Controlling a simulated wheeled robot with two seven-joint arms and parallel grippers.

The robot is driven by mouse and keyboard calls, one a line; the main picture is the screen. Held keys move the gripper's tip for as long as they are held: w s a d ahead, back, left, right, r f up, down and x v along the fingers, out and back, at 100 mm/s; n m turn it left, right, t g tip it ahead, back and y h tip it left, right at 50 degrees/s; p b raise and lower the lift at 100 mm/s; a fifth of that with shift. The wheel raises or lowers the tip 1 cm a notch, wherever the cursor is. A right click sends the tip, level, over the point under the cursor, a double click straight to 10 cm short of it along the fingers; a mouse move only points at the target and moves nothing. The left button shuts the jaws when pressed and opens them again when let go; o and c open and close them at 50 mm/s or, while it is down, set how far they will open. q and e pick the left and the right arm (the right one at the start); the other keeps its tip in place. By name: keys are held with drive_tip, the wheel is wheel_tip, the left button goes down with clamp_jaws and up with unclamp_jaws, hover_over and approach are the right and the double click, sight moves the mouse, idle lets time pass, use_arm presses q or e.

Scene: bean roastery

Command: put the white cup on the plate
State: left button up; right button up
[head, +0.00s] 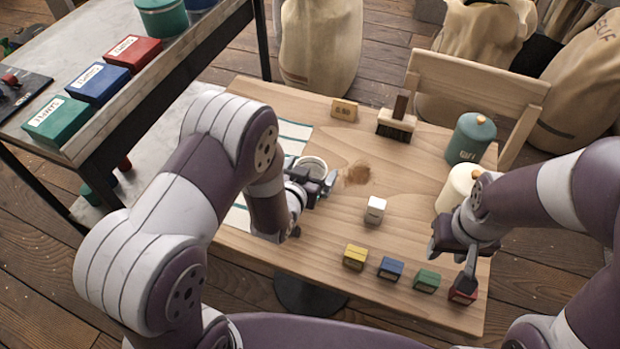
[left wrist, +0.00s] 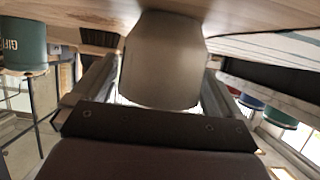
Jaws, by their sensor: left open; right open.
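The white cup (head: 312,162) stands upright on the wooden table, by the edge of a striped cloth (head: 294,131). My left gripper (head: 322,186) is open at the near side of the cup, and its fingers partly cover it. In the left wrist view the cup (left wrist: 162,62) lies between the two open fingers, with a gap at least on the right side. I cannot make out a plate; my left arm hides much of the cloth. My right gripper (head: 456,262) is open at the table's right side, above a small red box (head: 462,292).
Small yellow (head: 355,256), blue (head: 391,268) and green (head: 427,279) boxes line the near edge. A white block (head: 375,209), brush (head: 396,122), price sign (head: 344,109), teal canister (head: 471,138) and cream canister (head: 456,187) also stand there. Brown grounds (head: 357,173) lie right of the cup.

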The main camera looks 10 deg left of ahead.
use_arm(q)
drive_tip(key=shift+r, duration=0.1)
drive_tip(key=c, duration=1.1)
